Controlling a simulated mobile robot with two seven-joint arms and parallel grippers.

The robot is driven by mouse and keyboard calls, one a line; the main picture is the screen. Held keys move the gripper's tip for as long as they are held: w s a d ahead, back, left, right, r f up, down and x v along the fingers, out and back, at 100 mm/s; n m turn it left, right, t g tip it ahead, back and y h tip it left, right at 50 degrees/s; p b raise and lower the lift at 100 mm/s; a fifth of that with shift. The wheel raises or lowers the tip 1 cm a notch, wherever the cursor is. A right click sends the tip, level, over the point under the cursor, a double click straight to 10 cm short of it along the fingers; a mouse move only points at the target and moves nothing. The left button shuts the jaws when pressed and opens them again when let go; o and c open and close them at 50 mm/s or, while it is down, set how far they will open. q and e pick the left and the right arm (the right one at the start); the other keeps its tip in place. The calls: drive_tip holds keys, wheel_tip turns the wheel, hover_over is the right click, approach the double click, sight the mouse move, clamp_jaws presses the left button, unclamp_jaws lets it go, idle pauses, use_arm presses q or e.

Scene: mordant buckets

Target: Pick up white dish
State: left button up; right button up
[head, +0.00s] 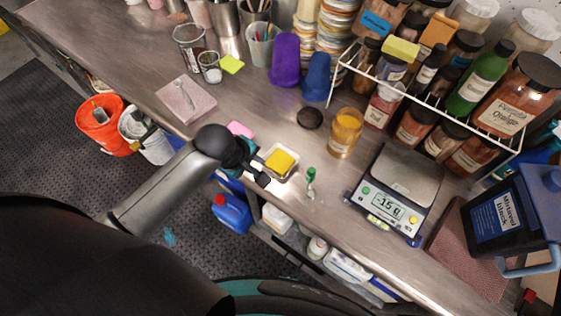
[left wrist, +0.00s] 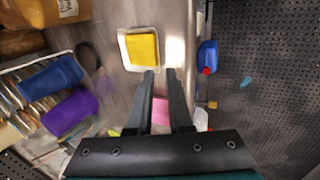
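The white dish (head: 276,173) is a small squarish tray near the front edge of the counter. A yellow block (head: 280,161) lies in it. The dish also shows in the left wrist view (left wrist: 124,48), just beyond my fingertips. My left gripper (head: 261,168) is beside the dish on its left side. Its two fingers (left wrist: 161,73) are apart with nothing held between them. One fingertip overlaps the dish's near edge in the left wrist view; I cannot tell if it touches. My right gripper is not in view.
A pink block (head: 241,129) lies behind my left gripper. A small green-topped item (head: 311,176), a jar of yellow powder (head: 345,133) and a scale (head: 396,188) stand to the right. A wire rack of bottles (head: 430,95) is behind. The counter's front edge is close.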

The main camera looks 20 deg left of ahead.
sight(271, 171)
use_arm(q)
drive_tip(key=shift+d+b+x, duration=0.15)
drive_tip(key=shift+b+x, duration=0.35)
drive_tip(key=shift+x, duration=2.15)
drive_tip(key=shift+d+b+x, duration=0.1)
drive_tip(key=shift+b+x, duration=0.4)
drive_tip(key=shift+x, duration=2.2)
drive_tip(key=shift+w+r, duration=0.1)
clamp_jaws()
